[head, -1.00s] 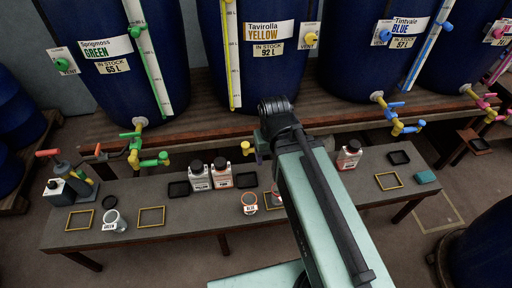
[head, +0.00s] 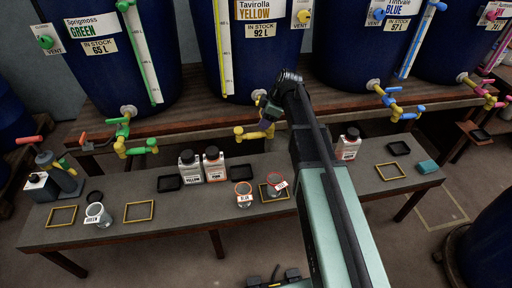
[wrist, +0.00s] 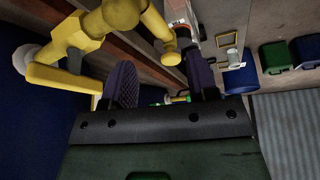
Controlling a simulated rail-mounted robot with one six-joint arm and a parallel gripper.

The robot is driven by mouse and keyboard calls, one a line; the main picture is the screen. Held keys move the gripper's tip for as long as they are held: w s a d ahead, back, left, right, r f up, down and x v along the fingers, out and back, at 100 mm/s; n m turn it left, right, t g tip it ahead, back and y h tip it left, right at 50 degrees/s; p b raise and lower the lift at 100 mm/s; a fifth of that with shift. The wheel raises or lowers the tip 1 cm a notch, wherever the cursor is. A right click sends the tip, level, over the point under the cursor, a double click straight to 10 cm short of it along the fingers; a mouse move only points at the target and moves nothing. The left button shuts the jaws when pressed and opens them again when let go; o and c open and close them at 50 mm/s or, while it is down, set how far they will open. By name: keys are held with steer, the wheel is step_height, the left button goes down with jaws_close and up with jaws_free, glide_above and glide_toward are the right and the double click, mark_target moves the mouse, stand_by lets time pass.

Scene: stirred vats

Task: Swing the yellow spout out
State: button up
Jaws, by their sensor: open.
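The yellow tap with its spout (head: 253,134) hangs below the Tavirolla Yellow vat (head: 268,65). In the wrist view, the yellow pipework fills the upper left, with the spout's bent end (wrist: 168,53) showing between the two finger lines. My gripper (head: 267,122) is close beside the spout in the head view, partly hidden behind my own arm. In the wrist view my gripper (wrist: 163,85) has its two dark purple fingers well apart, with nothing clasped between them. I cannot tell whether a finger touches the pipe.
The green tap (head: 135,143) is to the left and the blue tap (head: 400,115) to the right. The wooden shelf edge runs behind the tap.

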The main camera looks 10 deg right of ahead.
mark_target(251, 134)
steer(key=a+f+n+b, duration=0.1)
steer(key=f+b, duration=0.2)
steer(key=w+a+f+n+b, duration=0.1)
steer(key=f+b, duration=0.2)
steer(key=w+a+f+n+b, duration=0.1)
steer(key=a+f+n+b, duration=0.1)
steer(key=f+b, duration=0.1)
steer(key=shift+w, duration=0.25)
steer(key=shift+w+a+f+b, duration=0.1)
steer(key=shift+a+f+b, duration=0.2)
steer(key=shift+b, duration=0.25)
steer(key=shift+r, duration=0.15)
jaws_close()
